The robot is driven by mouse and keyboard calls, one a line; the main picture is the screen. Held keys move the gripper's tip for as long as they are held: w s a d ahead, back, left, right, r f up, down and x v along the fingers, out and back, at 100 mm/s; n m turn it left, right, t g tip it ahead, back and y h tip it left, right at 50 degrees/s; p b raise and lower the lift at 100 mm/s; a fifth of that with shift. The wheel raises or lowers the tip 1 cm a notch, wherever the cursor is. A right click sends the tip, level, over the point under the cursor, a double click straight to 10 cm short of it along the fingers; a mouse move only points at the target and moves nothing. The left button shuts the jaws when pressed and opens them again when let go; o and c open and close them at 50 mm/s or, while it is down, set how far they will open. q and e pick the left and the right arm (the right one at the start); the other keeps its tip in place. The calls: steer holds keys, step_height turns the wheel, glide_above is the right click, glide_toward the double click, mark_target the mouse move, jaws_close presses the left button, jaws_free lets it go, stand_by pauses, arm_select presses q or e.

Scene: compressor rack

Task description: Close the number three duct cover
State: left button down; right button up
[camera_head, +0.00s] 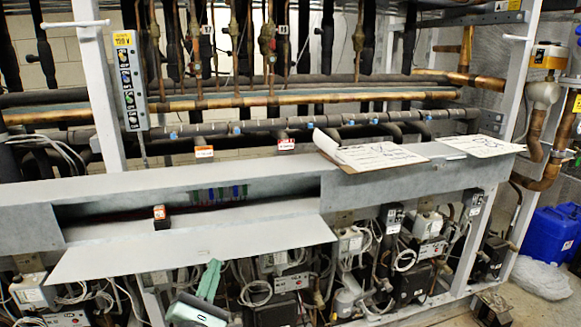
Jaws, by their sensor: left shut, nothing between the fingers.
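A long grey duct runs across the rack. One duct cover (190,250) is open, a flat grey panel folded out and down towards me. Behind it, the open duct (115,212) shows dark wiring and small coloured parts inside. No number is readable on the cover, so I cannot tell which one it is by label. My left gripper (212,266), pale green, is shut and empty. In the picture it sits just below the cover's lower edge; I cannot tell whether it touches it. My right gripper is not in view.
A small black and orange box (160,217) is at the opening, above the panel. A clipboard with papers (372,156) and more papers (480,145) lie on the duct's top. Compressors and cables crowd below. A blue container (553,235) and plastic bag (541,278) are at right.

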arm_select(q)
steer(key=s+d+f+m+g+h, duration=0.3)
steer(key=s+d+f+m+g, duration=0.15)
steer(key=s+f+m, duration=0.55)
steer(key=s+d+f+m+g+h, duration=0.2)
steer(key=s+d+f+m+g, duration=0.35)
steer(key=m, duration=0.55)
steer(key=s+a+f+m+g+y, duration=0.35)
steer(key=s+a, duration=0.25)
steer(key=s, duration=0.4)
steer(key=s+a+f+m+g+y, duration=0.25)
steer(key=s+a+m+g, duration=0.2)
steer(key=s, duration=0.55)
step_height(320, 180, down, 26)
steer(key=s+a+f+g, duration=0.1)
steer(key=s+f, duration=0.7)
steer(key=s, duration=0.1)
steer(key=s+a+f+g, duration=0.1)
steer(key=s+a+f, duration=0.1)
steer(key=s+f, duration=0.7)
steer(key=shift+a+f+m, duration=0.2)
steer(key=shift+a+m, duration=0.1)
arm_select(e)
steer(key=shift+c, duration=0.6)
